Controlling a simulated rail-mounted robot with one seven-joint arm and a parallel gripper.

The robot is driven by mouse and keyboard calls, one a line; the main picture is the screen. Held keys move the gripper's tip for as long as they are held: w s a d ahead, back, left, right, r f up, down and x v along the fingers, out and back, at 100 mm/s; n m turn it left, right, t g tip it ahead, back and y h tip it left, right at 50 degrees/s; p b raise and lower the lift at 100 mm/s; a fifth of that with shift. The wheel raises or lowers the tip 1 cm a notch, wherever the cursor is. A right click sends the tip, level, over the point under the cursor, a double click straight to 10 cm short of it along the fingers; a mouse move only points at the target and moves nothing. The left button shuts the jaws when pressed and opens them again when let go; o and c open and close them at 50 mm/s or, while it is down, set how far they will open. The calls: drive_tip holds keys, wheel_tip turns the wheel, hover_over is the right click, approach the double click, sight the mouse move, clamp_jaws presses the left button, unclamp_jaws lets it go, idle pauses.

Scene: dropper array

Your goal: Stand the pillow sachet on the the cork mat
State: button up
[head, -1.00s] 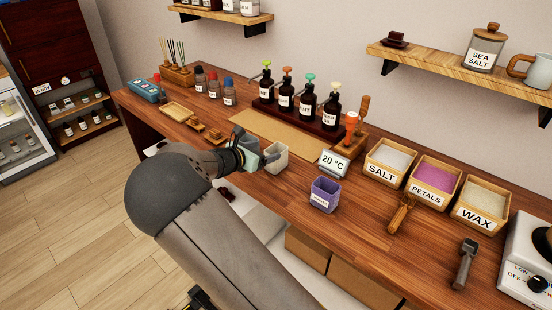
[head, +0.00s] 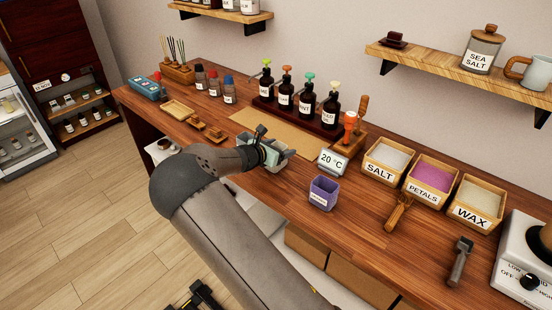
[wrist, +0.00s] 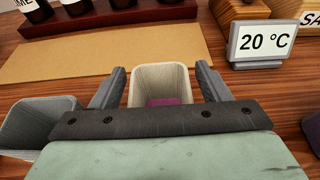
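The cork mat (head: 254,127) is a flat tan sheet on the bench in front of the pump bottles; it also shows in the wrist view (wrist: 110,58). No label reading pillow sachet is legible. A cream open-topped pouch-like container (wrist: 163,73) with purple contents stands upright just in front of the mat and may be the sachet. My gripper (wrist: 160,68) is open, its fingers on either side of this container, with a small gap visible on the left. In the head view my gripper (head: 266,146) largely hides it.
A grey container (wrist: 32,125) stands left of my gripper, and a purple one (head: 323,193) stands to the right. The 20 °C display (head: 332,162) is right of the mat. Pump bottles (head: 308,104) line its back edge. The mat's visible surface is clear.

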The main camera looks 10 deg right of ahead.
drive_tip(key=c, duration=0.9)
drive_tip(key=shift+r, duration=0.15)
